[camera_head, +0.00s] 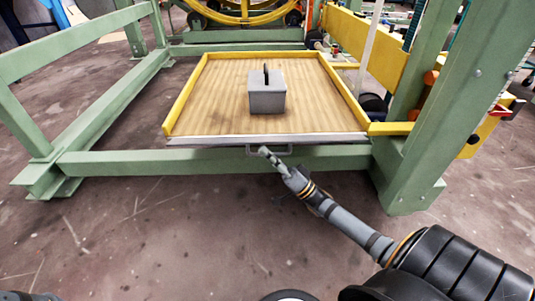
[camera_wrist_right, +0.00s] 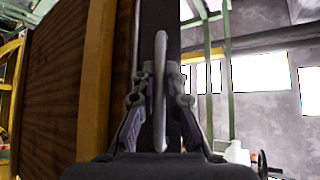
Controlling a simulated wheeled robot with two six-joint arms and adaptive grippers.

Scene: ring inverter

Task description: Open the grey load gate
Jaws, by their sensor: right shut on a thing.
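The grey load gate (camera_head: 225,141) is a long flat bar along the near edge of the wooden platform (camera_head: 222,105). A thin grey loop handle (camera_head: 283,151) sits at the middle of its near side. My right gripper (camera_head: 265,151) is at this handle. In the right wrist view the handle (camera_wrist_right: 160,65) stands between the two fingers (camera_wrist_right: 160,98), which are shut on it. The dark face of the gate (camera_wrist_right: 150,20) is behind it. The fingertips partly hide the handle in the head view. My left gripper does not show.
A grey block with a dark top handle (camera_head: 267,98) stands on the platform. Yellow rails (camera_head: 184,95) edge the platform. A green beam (camera_head: 215,161) runs below the gate, and a thick green post (camera_head: 415,150) stands at right. The floor in front is clear.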

